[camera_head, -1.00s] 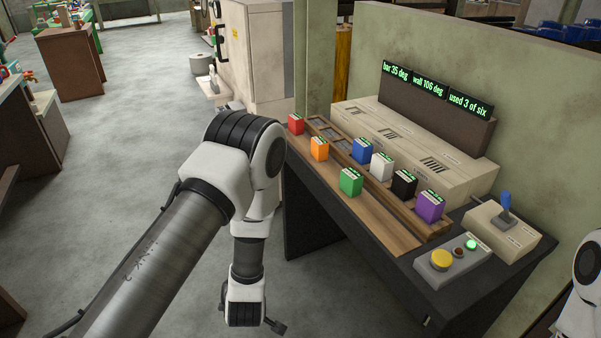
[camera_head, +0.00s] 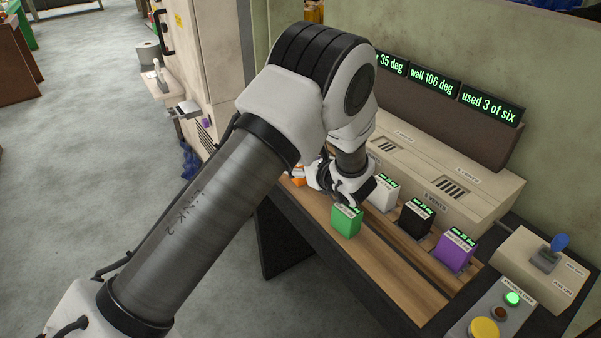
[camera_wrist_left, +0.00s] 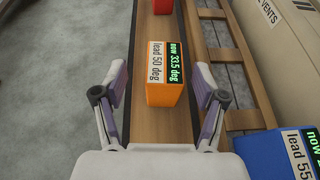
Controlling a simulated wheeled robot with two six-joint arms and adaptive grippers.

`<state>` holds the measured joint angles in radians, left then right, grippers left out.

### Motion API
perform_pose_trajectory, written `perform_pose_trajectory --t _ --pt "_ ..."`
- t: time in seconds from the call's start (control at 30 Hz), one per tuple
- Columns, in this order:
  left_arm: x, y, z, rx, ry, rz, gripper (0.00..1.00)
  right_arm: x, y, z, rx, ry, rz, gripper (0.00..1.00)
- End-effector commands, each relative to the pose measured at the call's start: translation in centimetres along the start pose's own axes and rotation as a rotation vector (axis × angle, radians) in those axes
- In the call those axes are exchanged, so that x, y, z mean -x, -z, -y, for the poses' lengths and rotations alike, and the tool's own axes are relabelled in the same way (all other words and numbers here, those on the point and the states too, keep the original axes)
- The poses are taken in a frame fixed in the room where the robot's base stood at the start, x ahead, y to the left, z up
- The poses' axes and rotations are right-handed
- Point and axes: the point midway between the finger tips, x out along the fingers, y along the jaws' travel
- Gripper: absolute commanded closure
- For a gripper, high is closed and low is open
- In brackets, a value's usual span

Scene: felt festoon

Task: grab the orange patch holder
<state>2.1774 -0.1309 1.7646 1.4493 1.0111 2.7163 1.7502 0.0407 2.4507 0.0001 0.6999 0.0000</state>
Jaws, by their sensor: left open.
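The orange patch holder (camera_wrist_left: 165,93) stands on the wooden bench in the left wrist view, with a "lead 50 deg" label and a green "now 33.5 deg" display on top. In the head view only a sliver of it (camera_head: 298,178) shows behind my left arm. My left gripper (camera_wrist_left: 163,98) is open, with one finger to each side of the orange holder and gaps between. In the head view the left gripper (camera_head: 340,185) is over the bench just behind the green holder, its fingertips mostly hidden. My right gripper is not in view.
A red holder (camera_wrist_left: 162,6) stands beyond the orange one, and a blue holder (camera_wrist_left: 285,152) is close at the lower right. Green (camera_head: 346,219), white (camera_head: 383,194), black (camera_head: 416,217) and purple (camera_head: 455,251) holders stand to the right. A vented box (camera_head: 450,185) lines the back.

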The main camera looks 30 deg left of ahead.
Motion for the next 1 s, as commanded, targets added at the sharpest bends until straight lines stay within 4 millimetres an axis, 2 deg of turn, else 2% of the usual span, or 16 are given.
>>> perform_pose_trajectory --t 0.2,0.3,0.57,0.6,0.77,1.0 --pt "-3.4 -0.9 0.3 -0.001 -0.004 -0.002 0.29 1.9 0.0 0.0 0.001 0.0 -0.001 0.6" --pt "-5.0 -0.7 0.4 -0.002 -0.002 -0.002 0.29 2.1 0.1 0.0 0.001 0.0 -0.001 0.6" --pt "-5.6 -0.5 0.4 -0.004 0.0 0.0 0.29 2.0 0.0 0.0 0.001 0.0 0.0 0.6" --pt "-5.6 -0.5 0.4 -0.004 0.0 0.0 0.43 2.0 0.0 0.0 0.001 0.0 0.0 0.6" --pt "-5.6 -0.5 0.4 -0.004 0.0 0.0 1.0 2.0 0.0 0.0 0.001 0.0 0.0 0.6" --pt "-5.5 -0.5 0.4 -0.004 0.0 0.0 1.0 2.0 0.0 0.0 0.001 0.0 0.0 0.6"
